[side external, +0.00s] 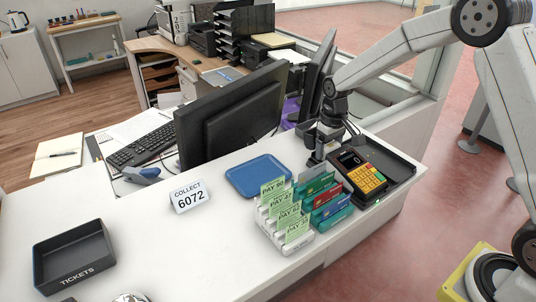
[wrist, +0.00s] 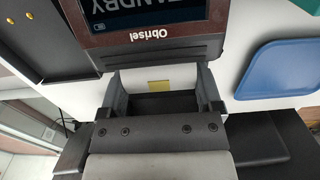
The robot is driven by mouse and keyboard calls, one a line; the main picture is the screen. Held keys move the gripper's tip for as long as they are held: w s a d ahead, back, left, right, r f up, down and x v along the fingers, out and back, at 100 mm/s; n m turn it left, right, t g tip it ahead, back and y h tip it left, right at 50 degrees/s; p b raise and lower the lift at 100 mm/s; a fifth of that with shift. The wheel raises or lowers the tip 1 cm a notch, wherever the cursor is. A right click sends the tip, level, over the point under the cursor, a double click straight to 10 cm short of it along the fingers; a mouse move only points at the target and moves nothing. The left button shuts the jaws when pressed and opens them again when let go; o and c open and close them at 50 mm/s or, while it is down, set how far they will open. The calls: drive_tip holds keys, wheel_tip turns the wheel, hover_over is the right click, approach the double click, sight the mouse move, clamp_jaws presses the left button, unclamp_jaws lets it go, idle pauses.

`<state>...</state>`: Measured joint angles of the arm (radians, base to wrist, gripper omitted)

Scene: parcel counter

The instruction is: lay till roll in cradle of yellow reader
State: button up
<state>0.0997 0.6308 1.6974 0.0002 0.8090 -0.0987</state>
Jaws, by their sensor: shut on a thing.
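My gripper (side external: 318,156) is low behind the card reader (side external: 359,175), which has a yellow keypad and a dark screen. In the wrist view, my gripper (wrist: 160,84) has its fingers well apart, with a white piece, taken as the till roll (wrist: 140,80), between them. A small yellow patch shows on this white area; its outline is hard to separate from the white counter. The reader (wrist: 150,48) lies just past the fingertips, its screen reading STANDBY upside down. In the side view the roll is hidden or too small to tell. The reader's cradle cannot be made out.
A rack (side external: 290,244) of cards and green PAY slips stands left of the reader. A blue tray (side external: 258,175), a COLLECT 6072 sign (side external: 189,196) and a black TICKETS tray (side external: 73,257) are further left. A monitor (side external: 232,118) stands behind.

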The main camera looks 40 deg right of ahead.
sight(331, 147)
drive_tip(key=shift+s+f, duration=0.15)
drive_tip(key=shift+f, duration=0.5)
drive_tip(key=o, duration=1)
drive_tip(key=shift+r, duration=0.65)
wheel_tip(331, 147, up, 12)
drive_tip(key=s+a+f+t, duration=0.1)
drive_tip(key=s+f, duration=0.2)
drive_tip(key=s, duration=0.3)
drive_tip(key=s+a+f, duration=0.2)
drive_tip(key=s+f, duration=0.1)
drive_tip(key=s, duration=0.3)
drive_tip(key=s+a+f+t, duration=0.1)
drive_tip(key=s+f, duration=0.2)
drive_tip(key=s, duration=0.4)
drive_tip(key=shift+s+a+f+t, duration=0.1)
drive_tip(key=shift+a+f+t, duration=0.2)
drive_tip(key=shift+a, duration=0.1)
